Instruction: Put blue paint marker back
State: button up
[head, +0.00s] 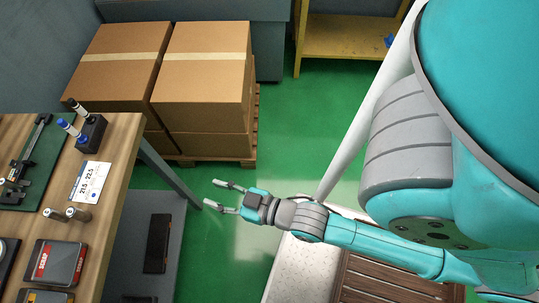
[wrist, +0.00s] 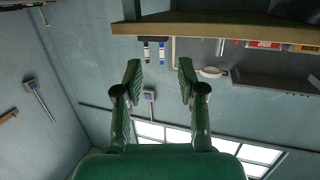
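The blue paint marker (head: 70,129) has a white body and blue cap, and appears to stand in a black block holder (head: 93,134) on the wooden bench. A similar black-capped marker (head: 78,109) stands beside it in the holder. Both markers lean left in the head view. In the wrist view, which is upside down, the blue marker (wrist: 161,51) and the black marker (wrist: 146,53) show side by side, well beyond the fingers. My gripper (head: 212,193) is open and empty, right of the bench and apart from it. Its spread fingers also show in the wrist view (wrist: 159,68).
Cardboard boxes (head: 203,85) stand on a pallet behind. Green floor (head: 300,120) is open between bench and arm.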

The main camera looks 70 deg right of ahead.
jog(key=s+r+g, duration=0.1)
jog(key=s, duration=1.4)
jog(key=shift+s+r, duration=0.35)
